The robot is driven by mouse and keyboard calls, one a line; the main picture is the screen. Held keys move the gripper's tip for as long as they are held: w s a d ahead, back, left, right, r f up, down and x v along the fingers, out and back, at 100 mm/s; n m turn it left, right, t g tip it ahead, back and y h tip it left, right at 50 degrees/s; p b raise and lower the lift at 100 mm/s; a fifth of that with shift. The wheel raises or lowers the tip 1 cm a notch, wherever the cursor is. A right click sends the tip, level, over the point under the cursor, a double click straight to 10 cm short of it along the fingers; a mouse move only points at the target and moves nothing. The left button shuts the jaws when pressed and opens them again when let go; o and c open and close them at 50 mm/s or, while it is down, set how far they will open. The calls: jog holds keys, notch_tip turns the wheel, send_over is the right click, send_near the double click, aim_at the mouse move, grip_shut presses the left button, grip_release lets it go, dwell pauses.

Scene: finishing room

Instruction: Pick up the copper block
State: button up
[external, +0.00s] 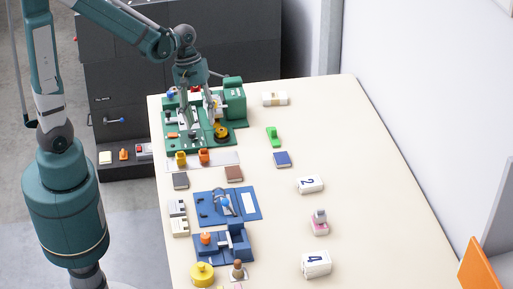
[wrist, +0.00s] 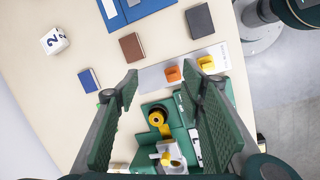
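The copper block is most likely the flat brown block (external: 233,174), lying on the cream table just below the grey strip in the external view. My gripper (external: 198,116) is over the green fixture at the far end of the table. In the wrist view my gripper (wrist: 163,82) has its two green fingers spread wide, with nothing held between them.
A dark grey block (external: 180,181) and a blue block (external: 282,159) lie to either side of the brown one. Blue fixtures (external: 247,204) stand nearer the camera. The table's right side is mostly clear.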

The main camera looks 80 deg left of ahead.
aim_at(204, 149)
jog(key=w+a+f+n+g+h, duration=0.1)
jog(key=a+f+n, duration=0.3)
jog(key=f, duration=0.4)
jog(key=shift+a+h, duration=0.25)
jog(key=shift+h, duration=0.25)
jog(key=shift+f, duration=0.1)
jog(key=shift+b+x, duration=0.4)
jog(key=shift+x, duration=0.8)
jog(key=shift+d+f, duration=0.1)
jog(key=shift+f, duration=0.05)
jog(key=shift+s+b+x, duration=0.15)
jog(key=shift+x, duration=1.05)
jog(key=shift+s+b+x, duration=0.1)
jog(key=shift+b+x, duration=0.05)
jog(key=shift+x, duration=1.1)
jog(key=c, duration=1.1)
